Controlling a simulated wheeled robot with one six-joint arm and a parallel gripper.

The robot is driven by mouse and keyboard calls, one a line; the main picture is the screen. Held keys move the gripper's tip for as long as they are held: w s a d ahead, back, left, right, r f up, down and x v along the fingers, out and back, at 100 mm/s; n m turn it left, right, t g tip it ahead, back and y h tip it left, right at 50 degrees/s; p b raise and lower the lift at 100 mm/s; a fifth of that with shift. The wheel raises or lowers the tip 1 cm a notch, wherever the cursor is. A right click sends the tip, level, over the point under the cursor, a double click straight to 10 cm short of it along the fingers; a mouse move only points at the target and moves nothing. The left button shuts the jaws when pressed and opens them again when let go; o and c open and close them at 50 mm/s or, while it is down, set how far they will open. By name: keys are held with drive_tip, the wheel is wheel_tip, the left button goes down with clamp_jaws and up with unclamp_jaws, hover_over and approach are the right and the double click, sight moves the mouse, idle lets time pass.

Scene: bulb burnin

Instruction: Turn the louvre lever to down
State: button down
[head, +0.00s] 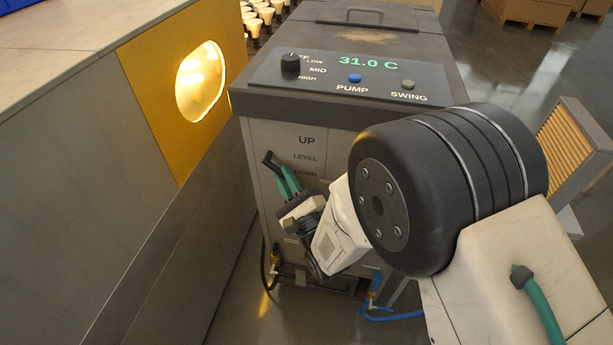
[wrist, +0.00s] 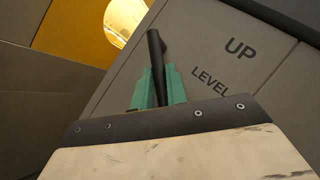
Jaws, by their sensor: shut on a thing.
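The black louvre lever (head: 270,160) is on the front of the grey cooler unit (head: 262,140), left of the printed words UP, LEVEL and DOWN. Its tip points up and to the left in the head view. My gripper (head: 287,181) has green fingers shut on the lever, with the tip sticking out beyond them. In the wrist view the lever (wrist: 155,50) stands between the two green fingers (wrist: 158,88), and UP and LEVEL are readable to its right. The lever's pivot is hidden behind my gripper, so its exact setting is unclear.
A control panel (head: 330,75) on top reads 31.0 C, with a knob and PUMP and SWING buttons. A grey wall with a yellow panel (head: 160,90) and lit window stands close on the left. A blue hose (head: 390,316) lies low by the unit.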

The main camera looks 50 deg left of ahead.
idle(0.3)
drive_tip(key=c, duration=1.4)
unclamp_jaws()
drive_tip(key=w+v, duration=0.1)
drive_tip(key=v, duration=0.6)
drive_tip(key=shift+s+d+f, duration=0.2)
drive_tip(key=shift+s+d, duration=0.15)
drive_tip(key=shift+s, duration=0.2)
